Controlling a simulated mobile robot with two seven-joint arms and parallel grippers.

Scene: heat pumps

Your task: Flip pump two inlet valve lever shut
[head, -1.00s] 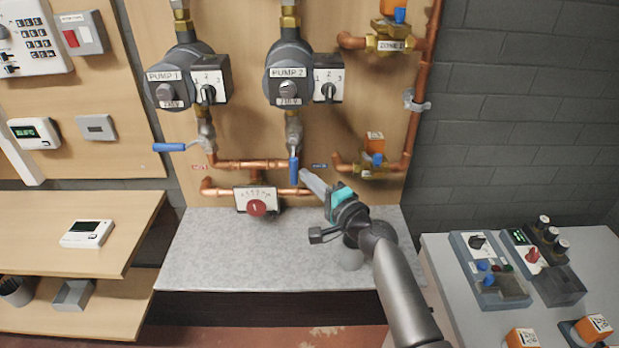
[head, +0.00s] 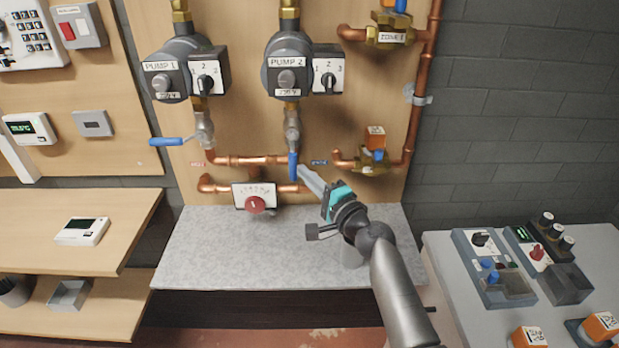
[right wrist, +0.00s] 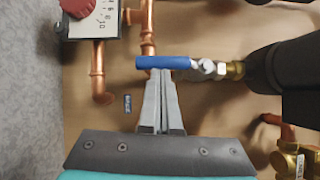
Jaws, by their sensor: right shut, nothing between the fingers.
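The pump two inlet valve lever (head: 293,166) has a blue handle. It hangs straight down, in line with the pipe, below the valve body (head: 292,135) under pump 2 (head: 288,75). My right gripper (head: 301,168) is shut and empty, with its fingertips just right of the handle. In the right wrist view, the closed fingertips (right wrist: 161,73) lie right beside the blue handle (right wrist: 163,62); I cannot tell whether they touch it. My left gripper is not in view.
Pump 1's blue lever (head: 171,141) points left. Copper pipes (head: 240,160) run behind and around the lever. A gauge box with a red knob (head: 255,204) sits lower left. The grey ledge (head: 240,250) is mostly clear. A side table (head: 455,300) with control boxes stands right.

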